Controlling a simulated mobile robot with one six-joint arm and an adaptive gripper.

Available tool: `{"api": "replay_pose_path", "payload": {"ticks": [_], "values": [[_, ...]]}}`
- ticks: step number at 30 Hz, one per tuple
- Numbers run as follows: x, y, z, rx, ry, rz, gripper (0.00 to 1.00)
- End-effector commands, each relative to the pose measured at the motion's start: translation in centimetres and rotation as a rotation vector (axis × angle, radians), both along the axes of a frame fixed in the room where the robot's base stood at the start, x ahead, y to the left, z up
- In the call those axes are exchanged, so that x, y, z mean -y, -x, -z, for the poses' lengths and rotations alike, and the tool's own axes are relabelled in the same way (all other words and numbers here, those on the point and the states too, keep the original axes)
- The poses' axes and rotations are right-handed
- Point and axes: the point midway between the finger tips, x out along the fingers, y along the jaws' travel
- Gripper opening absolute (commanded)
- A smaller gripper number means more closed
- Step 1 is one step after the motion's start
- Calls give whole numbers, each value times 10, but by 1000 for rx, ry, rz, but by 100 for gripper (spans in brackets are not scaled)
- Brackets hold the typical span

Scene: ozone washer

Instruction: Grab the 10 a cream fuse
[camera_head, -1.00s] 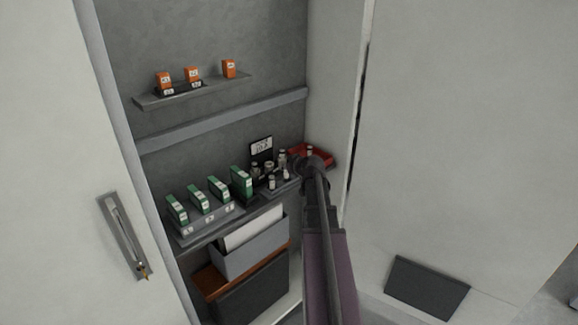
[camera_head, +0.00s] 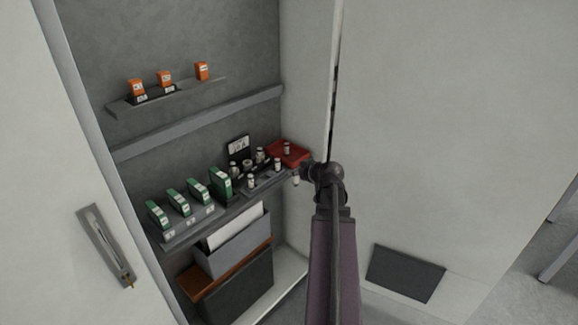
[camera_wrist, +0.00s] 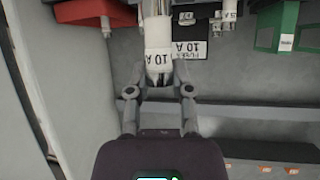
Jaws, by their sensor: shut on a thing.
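My gripper (camera_wrist: 159,76) is shut on a cream fuse (camera_wrist: 158,42) marked 10 A, which stands between the fingertips in the wrist view. In the head view a small pale end of this fuse (camera_head: 296,181) shows beside my wrist, just off the front right end of the lower shelf; my arm hides most of the gripper. Several other pale fuses (camera_head: 260,156) stand on the shelf by a dark label card (camera_head: 238,148). The card (camera_wrist: 188,46) reads 10 A in the wrist view.
A red tray (camera_head: 300,158) with a fuse (camera_head: 286,148) is at the shelf's right end. Green modules (camera_head: 179,202) stand at its left, orange ones (camera_head: 165,79) on the upper shelf. The cabinet side wall (camera_head: 306,100) is close by my arm.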

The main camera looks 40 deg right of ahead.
Motion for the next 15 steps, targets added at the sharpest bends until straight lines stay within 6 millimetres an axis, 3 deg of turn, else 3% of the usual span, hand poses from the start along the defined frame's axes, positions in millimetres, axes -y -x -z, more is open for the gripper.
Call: {"api": "replay_pose_path", "payload": {"ticks": [6,15], "values": [[2,12,-1,0,0,1,0],[2,13,-1,0,0,0,0]]}}
